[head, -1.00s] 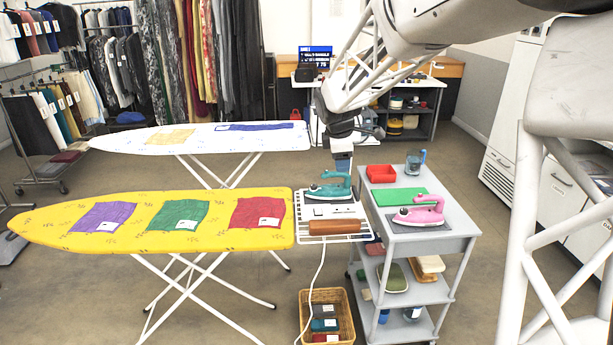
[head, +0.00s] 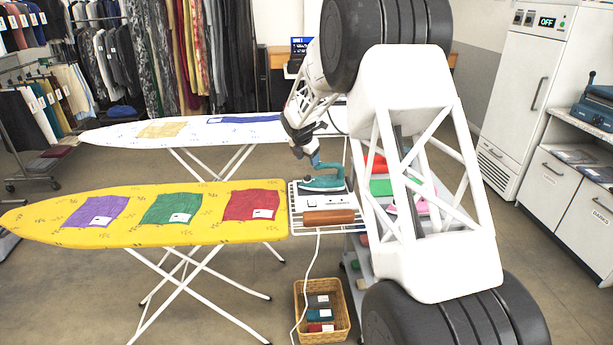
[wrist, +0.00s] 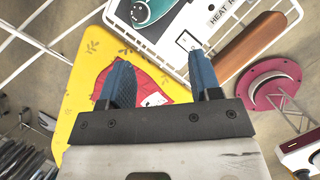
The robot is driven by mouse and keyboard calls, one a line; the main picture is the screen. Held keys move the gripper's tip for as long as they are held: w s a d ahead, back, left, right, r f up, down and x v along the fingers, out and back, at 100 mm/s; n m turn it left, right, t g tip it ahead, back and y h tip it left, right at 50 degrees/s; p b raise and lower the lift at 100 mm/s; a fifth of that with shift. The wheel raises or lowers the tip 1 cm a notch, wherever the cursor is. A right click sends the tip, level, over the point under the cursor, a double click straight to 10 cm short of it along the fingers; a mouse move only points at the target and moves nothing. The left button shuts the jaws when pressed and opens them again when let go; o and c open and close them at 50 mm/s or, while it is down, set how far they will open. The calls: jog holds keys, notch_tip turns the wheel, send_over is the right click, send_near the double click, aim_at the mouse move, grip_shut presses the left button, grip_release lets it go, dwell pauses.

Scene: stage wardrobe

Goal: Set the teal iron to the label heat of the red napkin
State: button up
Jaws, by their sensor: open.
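The teal iron (head: 324,183) sits on the white rack at the right end of the yellow board; only part of it shows at the top of the wrist view (wrist: 160,10). A round dial (wrist: 139,12) shows on it; its setting is too small to read. The red napkin (head: 250,204) lies flat on the yellow board (head: 60,217), with a white label (head: 264,213) whose marks I cannot read. My gripper (wrist: 160,78) has its two blue fingers apart and nothing between them. In the head view it hangs just above the iron, at its left part.
A brown wooden roller (head: 328,217) and a printed "HEAT R..." text (wrist: 224,10) are on the rack. Purple (head: 95,211) and green (head: 171,209) napkins lie on the board. A wicker basket (head: 344,325) stands below.

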jog(key=n, duration=0.2)
send_near(307, 177)
jog(key=shift+w+f, duration=0.25)
jog(key=shift+f, duration=0.15)
jog(key=shift+x, duration=3.85)
jog(key=shift+d, duration=0.15)
jog(key=c, duration=0.9)
